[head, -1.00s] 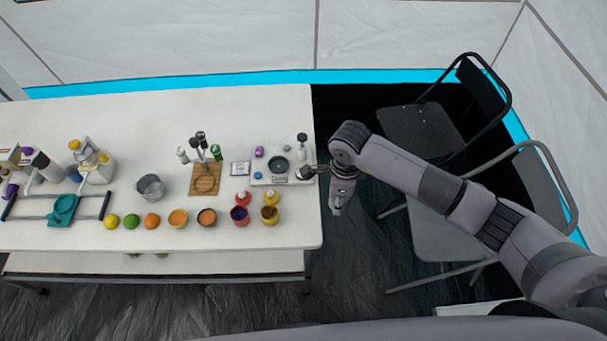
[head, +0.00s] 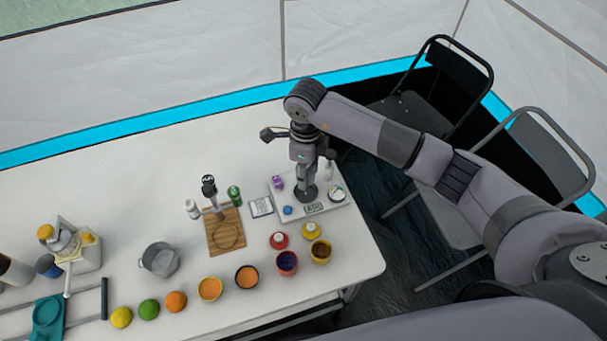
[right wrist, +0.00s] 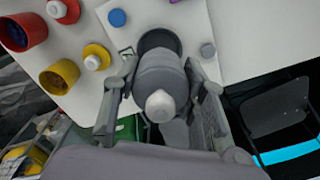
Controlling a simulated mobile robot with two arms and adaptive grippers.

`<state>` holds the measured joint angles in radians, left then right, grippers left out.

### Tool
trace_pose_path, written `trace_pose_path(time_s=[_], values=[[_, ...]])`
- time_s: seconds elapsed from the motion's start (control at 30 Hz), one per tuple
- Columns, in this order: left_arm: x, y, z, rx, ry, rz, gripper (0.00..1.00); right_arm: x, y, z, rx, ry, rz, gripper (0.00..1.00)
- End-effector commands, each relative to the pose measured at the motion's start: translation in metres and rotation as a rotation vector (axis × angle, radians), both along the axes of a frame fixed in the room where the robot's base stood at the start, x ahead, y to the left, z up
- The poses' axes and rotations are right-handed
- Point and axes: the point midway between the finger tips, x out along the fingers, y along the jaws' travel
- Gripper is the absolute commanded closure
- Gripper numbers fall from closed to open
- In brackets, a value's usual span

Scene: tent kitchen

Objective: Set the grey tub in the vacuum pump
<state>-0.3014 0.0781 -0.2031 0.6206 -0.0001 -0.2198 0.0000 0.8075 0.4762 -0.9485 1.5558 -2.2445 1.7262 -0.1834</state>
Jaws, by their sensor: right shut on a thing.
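The vacuum pump appears to be the flat white unit (head: 334,206) near the table's right end, with a blue knob (head: 287,210), a round dial (head: 336,193) and a dark round seat (right wrist: 160,36). My right gripper (head: 307,182) points down over it. It is shut on a grey cylindrical body with a pale rounded tip (right wrist: 160,104), which I take as the grey tub; in the head view the fingers largely hide it. Its far end lines up with the dark seat; I cannot tell whether it touches. My left gripper is not in view.
Red (head: 279,240) and yellow (head: 311,230) lidded jars and open cups stand in front of the pump. A wooden board (head: 225,240) and a metal pot (head: 160,260) are to the left. Chairs stand right.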

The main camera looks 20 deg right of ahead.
Motion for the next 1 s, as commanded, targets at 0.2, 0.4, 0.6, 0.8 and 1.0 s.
trace_pose_path(time_s=[0.2,0.4,0.6,0.8,1.0], values=[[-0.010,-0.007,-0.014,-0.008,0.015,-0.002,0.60,0.000,0.000,-0.020,0.000,0.000,0.001,0.77],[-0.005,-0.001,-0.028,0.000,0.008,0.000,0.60,-0.001,0.001,-0.041,0.001,0.002,0.002,0.77],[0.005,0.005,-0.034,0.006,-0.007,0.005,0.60,0.000,0.001,-0.054,0.001,-0.001,0.002,0.77],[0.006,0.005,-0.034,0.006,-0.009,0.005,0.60,0.000,0.000,-0.054,0.000,-0.001,0.002,0.77],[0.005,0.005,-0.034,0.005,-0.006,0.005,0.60,0.000,0.000,-0.054,0.000,-0.001,0.003,0.77]])
